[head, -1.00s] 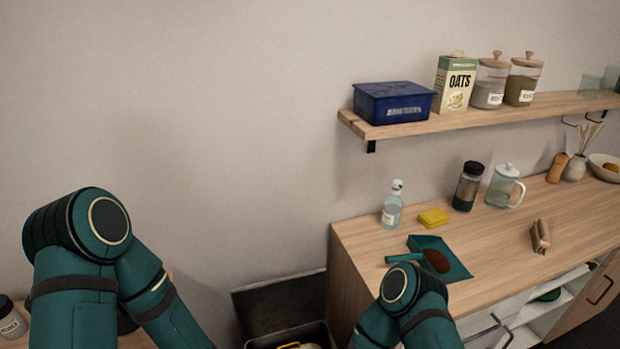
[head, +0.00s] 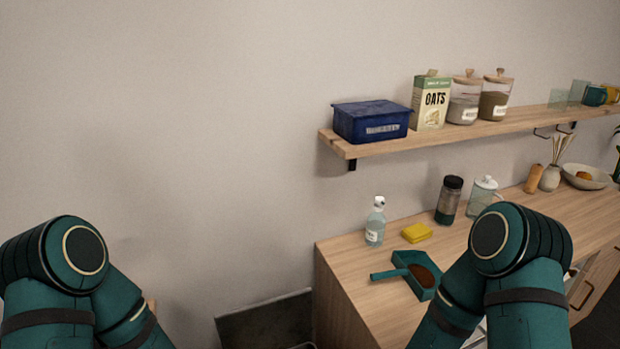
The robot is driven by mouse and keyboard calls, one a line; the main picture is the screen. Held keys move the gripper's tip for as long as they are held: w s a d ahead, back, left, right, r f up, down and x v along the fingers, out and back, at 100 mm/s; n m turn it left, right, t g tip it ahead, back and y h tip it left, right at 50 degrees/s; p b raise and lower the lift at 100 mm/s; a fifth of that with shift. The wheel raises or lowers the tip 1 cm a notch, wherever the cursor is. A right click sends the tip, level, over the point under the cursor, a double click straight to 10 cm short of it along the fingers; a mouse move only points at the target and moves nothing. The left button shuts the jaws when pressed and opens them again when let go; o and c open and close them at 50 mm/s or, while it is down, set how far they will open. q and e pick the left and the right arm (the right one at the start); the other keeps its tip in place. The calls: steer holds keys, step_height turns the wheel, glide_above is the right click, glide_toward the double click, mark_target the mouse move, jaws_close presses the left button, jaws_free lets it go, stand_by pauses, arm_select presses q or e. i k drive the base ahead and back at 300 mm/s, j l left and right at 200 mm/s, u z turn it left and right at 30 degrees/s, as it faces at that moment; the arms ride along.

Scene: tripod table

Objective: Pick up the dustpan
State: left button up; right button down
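The teal dustpan (head: 421,282) lies on the wooden counter (head: 352,262), with its handle pointing left toward the counter's left edge. A brown patch shows in its pan. My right arm stands just right of the dustpan and covers part of the counter beside it. My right gripper is out of view below the frame. My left arm is at the lower left, away from the counter, and its gripper is also out of view.
Behind the dustpan stand a spray bottle (head: 375,222), a yellow sponge (head: 417,233), a dark-lidded jar (head: 449,201) and a glass jug (head: 482,196). A wall shelf (head: 345,148) holds a blue box (head: 371,121), oats (head: 431,102) and jars. The counter left of the dustpan is clear.

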mark_target(424, 276)
steer(key=l+u, duration=0.35)
steer(key=k+l+u, duration=0.1)
steer(key=l+u, duration=0.25)
steer(key=l, duration=0.2)
steer(key=k+l+u, duration=0.1)
steer(key=l+u, duration=0.25)
steer(key=k+l, duration=0.1)
steer(key=k, duration=0.3)
steer(key=k+l, duration=0.1)
steer(key=k, duration=0.35)
